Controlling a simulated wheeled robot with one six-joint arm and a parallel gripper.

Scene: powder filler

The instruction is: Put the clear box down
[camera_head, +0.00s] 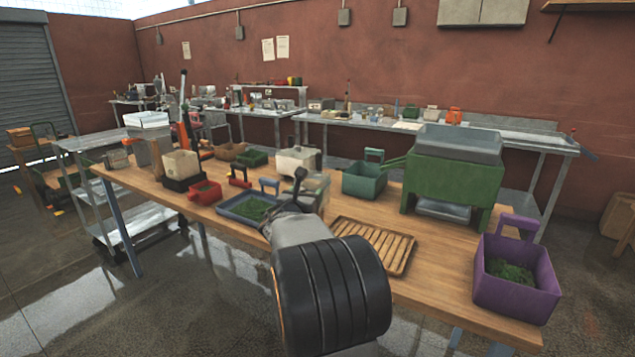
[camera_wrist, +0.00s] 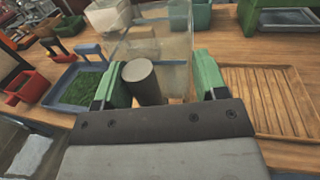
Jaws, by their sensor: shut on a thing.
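The clear box (camera_head: 313,188) is see-through and stands out in front of my gripper (camera_head: 297,190), over the wooden table between the blue tray and the slatted wooden tray. In the wrist view the clear box (camera_wrist: 178,47) fills the space beyond my gripper (camera_wrist: 163,82). The green finger pads are closed in on either side of a dark grey round piece (camera_wrist: 142,82), which looks like the box's handle. My arm hides the lower part of the box in the head view. I cannot tell whether its base touches the table.
A blue tray with green stuff (camera_head: 232,206) lies left of the box, a slatted wooden tray (camera_head: 400,262) right. A teal bin (camera_head: 362,182), white container (camera_head: 292,160) and green machine (camera_head: 450,185) stand behind. A purple bin (camera_head: 515,290) stands at the right end.

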